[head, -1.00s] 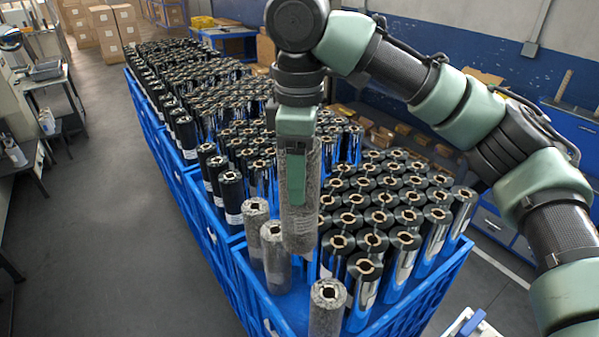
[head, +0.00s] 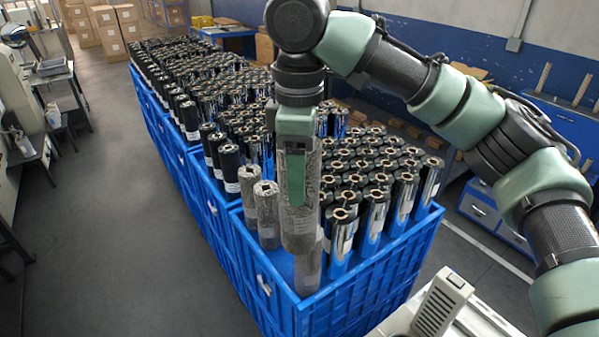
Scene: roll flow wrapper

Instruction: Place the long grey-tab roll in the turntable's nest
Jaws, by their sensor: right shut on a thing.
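My right gripper (head: 297,190) is shut on a long grey mottled roll (head: 301,228). It holds the roll upright above the front left part of the nearest blue crate (head: 272,290). A green finger lies along the roll's upper part and hides some of it. The roll's tab cannot be made out. The roll's lower end overlaps another grey roll (head: 309,268) standing in the crate, so I cannot tell how far apart they are. I see no turntable or nest that I can make out. My left gripper is not in view.
Two more grey rolls (head: 267,214) stand just left of the held roll. Several dark rolls (head: 375,212) fill the crate's right side, with more crates behind. A pale machine part (head: 440,305) is at the bottom right. The floor (head: 110,220) at left is clear.

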